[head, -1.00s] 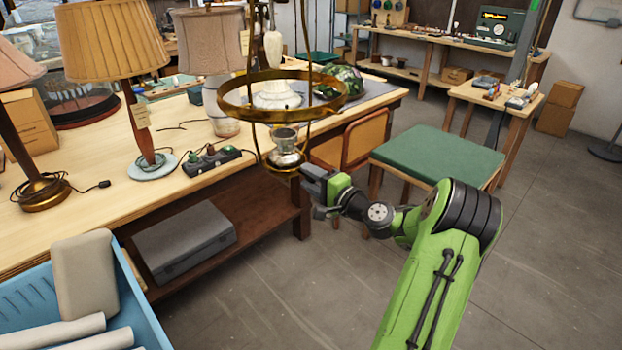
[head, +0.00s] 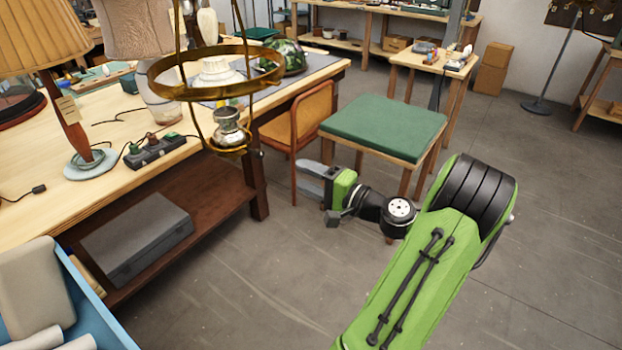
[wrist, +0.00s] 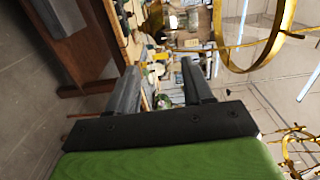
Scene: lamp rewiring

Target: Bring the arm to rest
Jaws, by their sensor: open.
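My gripper (head: 312,180) is out in front of my green arm in the head view, above the floor and to the right of the workbench. Its two grey fingers point left and are apart, with nothing between them. In the wrist view my gripper (wrist: 160,88) also shows its fingers spread and empty. A hanging brass lamp frame (head: 163,84) with a ring and a small lower cup is left of the fingers, apart from them in the head view. The brass ring also shows at the upper right of the wrist view (wrist: 282,32).
The wooden workbench (head: 100,210) holds table lamps and a power strip (head: 155,150). A blue bin (head: 95,300) is at the lower left. A green-topped table (head: 385,128) and an orange chair (head: 312,115) stand behind my gripper.

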